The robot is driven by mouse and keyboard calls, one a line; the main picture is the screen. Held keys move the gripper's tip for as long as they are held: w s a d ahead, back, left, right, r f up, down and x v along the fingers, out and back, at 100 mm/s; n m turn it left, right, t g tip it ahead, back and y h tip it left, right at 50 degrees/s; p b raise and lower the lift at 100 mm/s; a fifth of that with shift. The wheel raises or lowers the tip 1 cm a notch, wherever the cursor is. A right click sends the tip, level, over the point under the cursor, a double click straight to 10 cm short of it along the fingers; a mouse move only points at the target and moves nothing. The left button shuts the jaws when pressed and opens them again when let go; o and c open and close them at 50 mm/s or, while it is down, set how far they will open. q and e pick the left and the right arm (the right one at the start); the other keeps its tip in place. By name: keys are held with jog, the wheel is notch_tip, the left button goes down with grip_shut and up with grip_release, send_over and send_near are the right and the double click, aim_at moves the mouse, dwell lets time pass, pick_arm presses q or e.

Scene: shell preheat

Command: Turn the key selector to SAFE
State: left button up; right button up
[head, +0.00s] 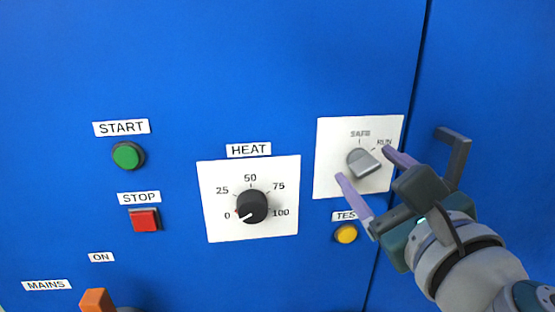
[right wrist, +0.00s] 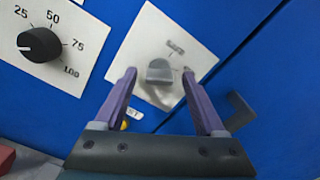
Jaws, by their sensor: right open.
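The key selector (head: 364,162) is a grey knob on a white plate (head: 327,184) marked SAFE at the top and RUN at the upper right. In the head view its raised grip slants toward the RUN side. It also shows in the right wrist view (right wrist: 159,72), between and beyond the fingertips. My right gripper (head: 363,163) is open, with one purple finger to the lower left of the knob and the other to its right. In the right wrist view the gripper (right wrist: 158,72) holds nothing, and I cannot tell whether a finger touches the knob. My left gripper is not in view.
A black HEAT dial (head: 252,207) is left of the selector, pointing near 0. A yellow TEST button (head: 346,234) is just below the gripper. A dark handle (head: 455,157) stands out at right. Green START (head: 128,155) and red STOP (head: 145,220) buttons and an orange MAINS switch (head: 96,300) are at left.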

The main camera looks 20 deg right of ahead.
grip_shut()
dwell(0.7)
